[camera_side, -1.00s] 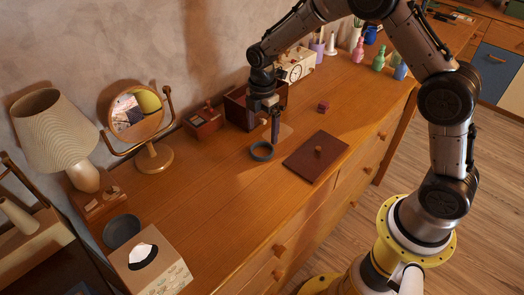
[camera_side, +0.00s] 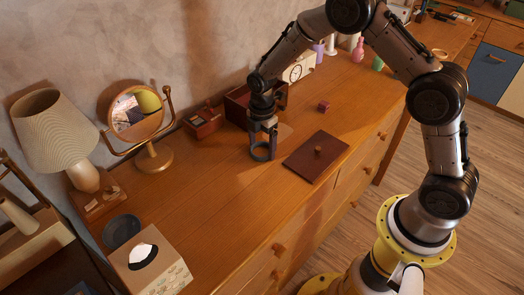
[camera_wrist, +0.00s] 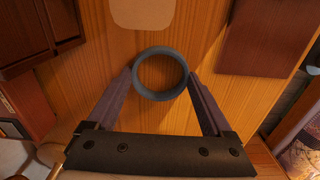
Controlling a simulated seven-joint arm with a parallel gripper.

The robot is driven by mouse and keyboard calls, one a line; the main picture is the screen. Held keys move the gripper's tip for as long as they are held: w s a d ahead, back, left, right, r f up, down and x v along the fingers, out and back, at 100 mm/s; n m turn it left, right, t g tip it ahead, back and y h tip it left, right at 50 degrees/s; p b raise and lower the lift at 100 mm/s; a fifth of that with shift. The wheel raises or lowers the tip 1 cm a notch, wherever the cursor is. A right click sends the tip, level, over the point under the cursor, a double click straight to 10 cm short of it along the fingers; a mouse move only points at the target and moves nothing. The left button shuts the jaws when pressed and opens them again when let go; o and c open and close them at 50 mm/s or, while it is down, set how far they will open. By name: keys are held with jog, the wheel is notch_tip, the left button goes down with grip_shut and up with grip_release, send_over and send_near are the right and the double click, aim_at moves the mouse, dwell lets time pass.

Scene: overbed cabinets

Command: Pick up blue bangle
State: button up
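The blue bangle (camera_side: 261,153) is a dark grey-blue ring lying on the wooden dresser top; it also shows in the wrist view (camera_wrist: 160,53). My gripper (camera_side: 262,154) is down over the bangle. In the wrist view my gripper (camera_wrist: 160,78) is open, with one finger on each side of the ring. The left fingertip looks close to the ring's left edge, and a narrow gap shows at the right. I cannot tell whether either finger touches it. In the side view the fingers partly cover the bangle.
A dark red open box (camera_side: 237,107) stands behind my gripper. A small red cube (camera_side: 324,105) is farther back. A mirror (camera_side: 137,112) and tissue box (camera_side: 150,265) stand left. The dresser top between is clear.

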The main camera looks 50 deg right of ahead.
jog(key=c, duration=0.7)
